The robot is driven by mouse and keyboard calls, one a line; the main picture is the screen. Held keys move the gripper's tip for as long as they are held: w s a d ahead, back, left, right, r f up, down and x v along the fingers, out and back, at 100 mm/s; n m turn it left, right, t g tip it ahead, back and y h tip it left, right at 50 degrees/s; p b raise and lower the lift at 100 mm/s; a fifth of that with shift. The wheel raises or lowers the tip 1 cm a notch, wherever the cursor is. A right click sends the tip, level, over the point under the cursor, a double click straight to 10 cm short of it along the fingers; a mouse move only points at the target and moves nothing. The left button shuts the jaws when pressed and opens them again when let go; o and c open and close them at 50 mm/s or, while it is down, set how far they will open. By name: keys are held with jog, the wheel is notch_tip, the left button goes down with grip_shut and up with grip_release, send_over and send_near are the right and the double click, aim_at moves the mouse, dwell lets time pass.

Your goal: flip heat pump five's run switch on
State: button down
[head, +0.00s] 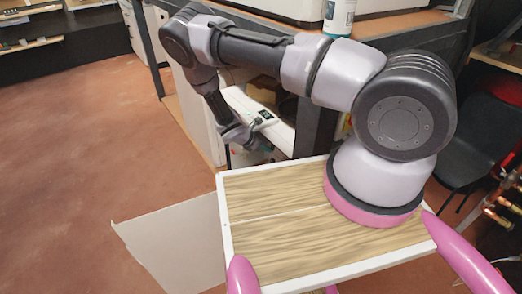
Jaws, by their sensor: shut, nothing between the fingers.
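A white unit (282,135) stands low in the rack, partly hidden behind my arm. A small dark panel or switch (265,116) shows on its top face. I cannot read any number, so I cannot tell whether this is heat pump five, nor which way a switch is set. My gripper (262,146) is shut and empty, reaching down in front of the unit, just below the dark panel. The fingertips are small and partly hidden, and I cannot tell whether they touch the unit.
A dark rack post (306,128) stands right of the unit. A bottle (339,17) stands on the wooden shelf above. A dark chair (478,140) is at the right, with copper pipe fittings (497,213) below it. The reddish floor (70,140) at the left is mostly clear.

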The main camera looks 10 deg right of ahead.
jog(key=shift+d, duration=0.1)
jog(key=shift+w+d+f, duration=0.1)
jog(key=shift+d+f, duration=0.05)
jog(key=shift+d, duration=0.1)
dwell(0.4)
jog(key=shift+r, duration=0.85)
